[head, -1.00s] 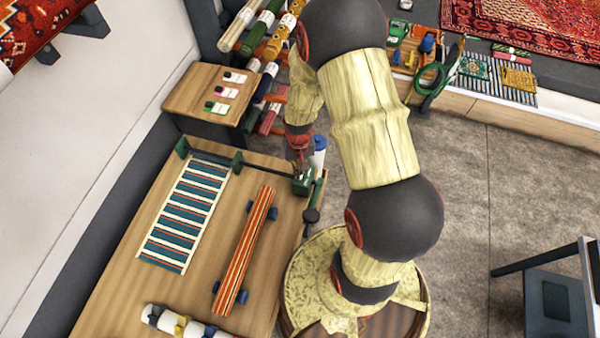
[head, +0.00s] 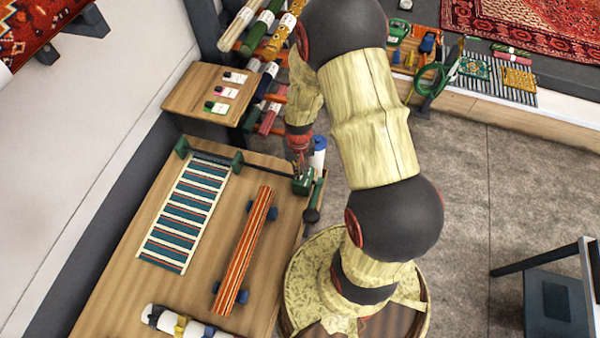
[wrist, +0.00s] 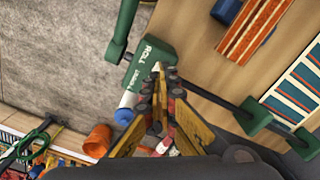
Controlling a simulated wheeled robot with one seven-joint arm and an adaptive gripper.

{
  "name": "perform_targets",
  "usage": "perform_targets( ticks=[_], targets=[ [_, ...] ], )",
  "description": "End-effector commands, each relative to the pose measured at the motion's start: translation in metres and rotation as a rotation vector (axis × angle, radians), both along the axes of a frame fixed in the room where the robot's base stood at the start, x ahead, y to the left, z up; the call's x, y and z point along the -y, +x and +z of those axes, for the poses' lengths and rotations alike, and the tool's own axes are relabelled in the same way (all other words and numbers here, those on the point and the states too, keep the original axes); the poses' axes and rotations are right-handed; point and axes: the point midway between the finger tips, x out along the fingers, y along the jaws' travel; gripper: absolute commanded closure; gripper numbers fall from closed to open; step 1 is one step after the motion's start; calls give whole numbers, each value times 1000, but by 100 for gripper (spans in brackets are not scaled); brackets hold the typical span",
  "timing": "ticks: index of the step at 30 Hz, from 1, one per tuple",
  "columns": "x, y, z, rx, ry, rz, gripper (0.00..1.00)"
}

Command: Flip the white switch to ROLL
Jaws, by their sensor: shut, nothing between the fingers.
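A green switch housing (wrist: 148,66) with white lettering, including ROLL, fills the middle of the wrist view. It also shows in the head view (head: 303,183) at the right edge of the wooden table. My gripper (wrist: 165,76) is shut and empty, its yellow fingers converging right at the housing's edge. The fingertips overlap the housing in the picture; I cannot tell whether they touch it. The white switch is not clearly visible, probably covered by the fingertips, so its position cannot be read. In the head view my gripper (head: 299,158) is small, just above the housing.
A green arm (wrist: 122,28) joins the housing. A dark bar with green brackets (wrist: 256,115) runs beside it. A white and blue cylinder (head: 318,152) stands close behind.

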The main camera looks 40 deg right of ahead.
Motion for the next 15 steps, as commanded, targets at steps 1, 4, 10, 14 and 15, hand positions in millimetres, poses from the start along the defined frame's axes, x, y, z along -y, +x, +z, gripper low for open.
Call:
perform_targets(
  ticks=[1,4,10,14,15],
  targets=[
    [0,0,-1,0,0,0,100],
    [0,0,-3,0,0,0,100],
    [0,0,-5,0,0,0,100],
    [0,0,-7,0,0,0,100],
    [0,0,-8,0,0,0,100]
  ],
)
